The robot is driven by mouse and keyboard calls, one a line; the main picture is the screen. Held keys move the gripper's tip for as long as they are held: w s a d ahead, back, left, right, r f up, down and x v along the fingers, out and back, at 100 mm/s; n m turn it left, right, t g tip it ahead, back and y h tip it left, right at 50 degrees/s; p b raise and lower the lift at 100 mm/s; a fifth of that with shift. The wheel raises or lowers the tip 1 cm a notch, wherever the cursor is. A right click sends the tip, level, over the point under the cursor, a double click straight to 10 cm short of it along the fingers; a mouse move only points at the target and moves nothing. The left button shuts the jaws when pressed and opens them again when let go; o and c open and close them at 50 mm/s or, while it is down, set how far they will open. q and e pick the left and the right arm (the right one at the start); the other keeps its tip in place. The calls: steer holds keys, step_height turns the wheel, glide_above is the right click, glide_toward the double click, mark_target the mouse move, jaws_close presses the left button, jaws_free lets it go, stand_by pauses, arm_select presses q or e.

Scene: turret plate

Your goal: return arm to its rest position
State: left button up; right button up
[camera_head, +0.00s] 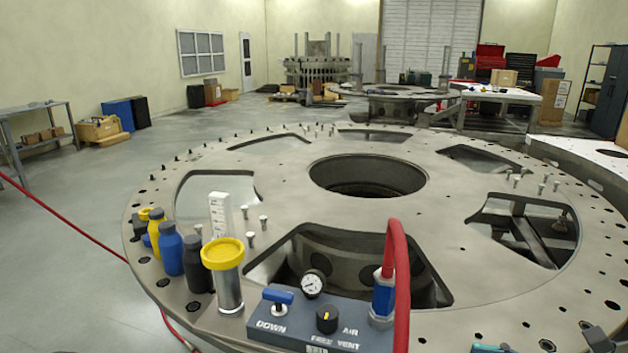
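Neither of my arms can be made out in the head view, and no gripper shows. The large round turret plate (300,205) fills the middle of the view, with a round central hole and several cut-out windows.
Small teal and dark items (490,348) are cut off at the bottom right. Another red hose (70,228) crosses the open floor (60,280).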

arm_select(q)
step_height(320, 180, up, 7)
steer(key=p, duration=0.7)
steer(key=shift+s, duration=0.3)
arm_select(e)
steer(key=s+a+f+n+g+h, duration=0.1)
steer(key=s+a+f+n+h, duration=0.2)
steer(key=f+n, duration=0.3)
steer(key=s+a+f+n+g+h, duration=0.2)
steer(key=s+a+f+n+h, duration=0.2)
steer(key=f, duration=1.3)
steer(key=s+a+f+n+g+h, duration=0.1)
steer(key=s+a+f+n+h, duration=0.3)
steer(key=f+n, duration=0.5)
step_height(320, 180, down, 3)
steer(key=shift+a+f+h, duration=0.1)
steer(key=shift+a+h, duration=0.55)
steer(key=shift+h, duration=0.55)
arm_select(q)
steer(key=shift+r, duration=0.1)
